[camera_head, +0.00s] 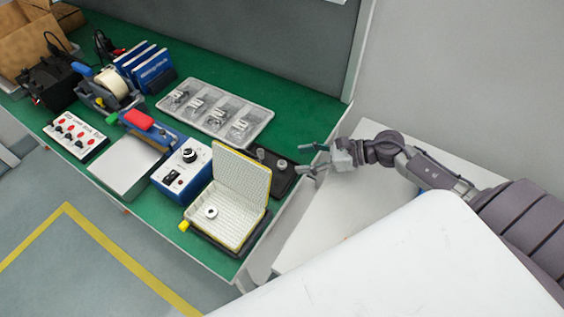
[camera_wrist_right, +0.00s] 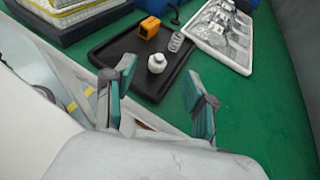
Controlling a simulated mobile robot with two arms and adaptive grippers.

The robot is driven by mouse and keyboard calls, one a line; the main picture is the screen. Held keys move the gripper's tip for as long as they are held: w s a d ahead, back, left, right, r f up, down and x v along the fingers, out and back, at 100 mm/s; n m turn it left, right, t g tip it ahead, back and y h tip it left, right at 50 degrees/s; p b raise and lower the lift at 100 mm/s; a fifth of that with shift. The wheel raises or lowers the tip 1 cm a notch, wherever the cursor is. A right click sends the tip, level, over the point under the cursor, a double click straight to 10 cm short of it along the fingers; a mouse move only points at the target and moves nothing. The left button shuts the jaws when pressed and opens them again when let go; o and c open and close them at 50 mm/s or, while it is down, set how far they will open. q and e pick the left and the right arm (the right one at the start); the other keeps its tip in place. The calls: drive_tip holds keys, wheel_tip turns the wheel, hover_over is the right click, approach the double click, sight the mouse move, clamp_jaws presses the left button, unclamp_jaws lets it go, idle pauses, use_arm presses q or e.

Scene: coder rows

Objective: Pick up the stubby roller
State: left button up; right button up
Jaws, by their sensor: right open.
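A short, pale grey metal piece, which looks like the stubby roller (camera_wrist_right: 157,63), stands on a black tray (camera_wrist_right: 112,49) in the right wrist view. In the head view the roller (camera_head: 282,163) shows small on the tray (camera_head: 284,184) at the bench's right edge. My right gripper (camera_head: 304,158) is open and empty, just right of the tray. In the right wrist view its spread fingers (camera_wrist_right: 158,84) are on either side of the line to the roller, which lies beyond them and apart from them. My left gripper is not in view.
An orange block (camera_wrist_right: 149,27) and a wire spring (camera_wrist_right: 177,42) share the tray. The open yellow box (camera_head: 246,177) stands close to its left. A clear parts tray (camera_head: 262,116) lies behind. Green bench top (camera_head: 300,110) is free near the back right.

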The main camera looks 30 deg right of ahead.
sight(284, 162)
drive_tip(key=shift+w+a+f, duration=0.1)
drive_tip(key=shift+w+a, duration=0.3)
drive_tip(key=shift+a, duration=0.05)
drive_tip(key=p+x, duration=0.1)
drive_tip(key=x, duration=0.2)
drive_tip(key=shift+w+a+f+p, duration=0.1)
drive_tip(key=shift+a+f+p, duration=0.05)
drive_tip(key=shift+a+p, duration=0.2)
drive_tip(key=shift+w+a+f, duration=0.2)
drive_tip(key=shift+f, duration=0.1)
drive_tip(key=shift+c, duration=0.4)
drive_tip(key=c, duration=0.8)
